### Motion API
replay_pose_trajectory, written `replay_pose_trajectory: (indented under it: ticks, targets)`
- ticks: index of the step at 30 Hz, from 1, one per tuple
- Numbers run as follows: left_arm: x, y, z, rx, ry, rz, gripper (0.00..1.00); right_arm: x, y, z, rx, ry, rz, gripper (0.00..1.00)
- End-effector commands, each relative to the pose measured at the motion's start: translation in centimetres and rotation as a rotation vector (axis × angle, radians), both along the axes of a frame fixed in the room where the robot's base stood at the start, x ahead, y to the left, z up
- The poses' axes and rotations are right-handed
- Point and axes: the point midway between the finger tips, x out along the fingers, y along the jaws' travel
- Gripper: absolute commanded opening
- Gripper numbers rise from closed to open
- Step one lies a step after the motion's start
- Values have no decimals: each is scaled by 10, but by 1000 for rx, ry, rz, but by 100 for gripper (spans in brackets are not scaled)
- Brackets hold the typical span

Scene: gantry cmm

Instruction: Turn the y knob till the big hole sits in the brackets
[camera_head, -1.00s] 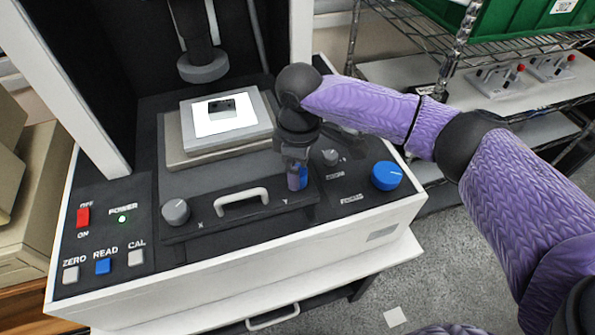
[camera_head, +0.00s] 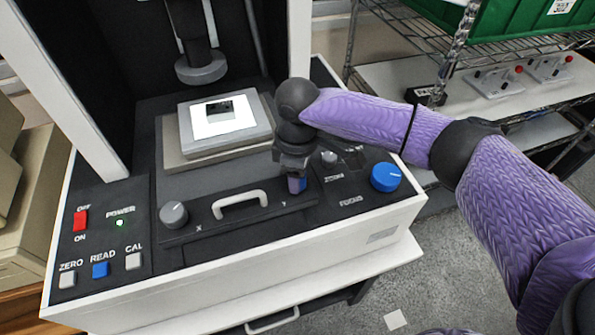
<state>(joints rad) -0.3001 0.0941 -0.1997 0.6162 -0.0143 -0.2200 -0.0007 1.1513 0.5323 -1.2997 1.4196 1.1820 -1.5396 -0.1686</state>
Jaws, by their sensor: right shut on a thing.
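My right gripper (camera_head: 297,182) reaches down from above at the Y knob's place, right of the white handle, and is shut on the Y knob, which it mostly hides. The grey X knob (camera_head: 173,214) stands at the left of the same panel. The stage (camera_head: 180,160) carries a bright white lit plate (camera_head: 213,128) with a small dark part (camera_head: 219,108) near its back edge. The hole and the brackets are too small to tell. My left gripper is not in view.
A grey lens head (camera_head: 201,69) hangs over the stage. A white handle (camera_head: 240,203) lies between the knobs. A blue focus knob (camera_head: 385,177) and a small zoom knob (camera_head: 329,158) are on the right. Power, zero, read and cal buttons (camera_head: 100,269) are front left.

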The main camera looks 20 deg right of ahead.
Motion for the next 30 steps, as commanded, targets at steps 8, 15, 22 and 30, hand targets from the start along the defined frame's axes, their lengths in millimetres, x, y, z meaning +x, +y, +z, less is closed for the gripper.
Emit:
replay_pose_trajectory:
  ticks: [8, 15, 22, 30]
  targets:
    - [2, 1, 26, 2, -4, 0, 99, -1, 1, 6, 1, 2, -101, 0]
    - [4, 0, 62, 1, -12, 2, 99, -1, 1, 7, 2, 2, -293, 0]
    - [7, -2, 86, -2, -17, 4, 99, -1, 1, 5, 1, 2, -481, 0]
    - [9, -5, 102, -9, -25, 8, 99, 0, 1, 3, 2, 1, -650, 0]
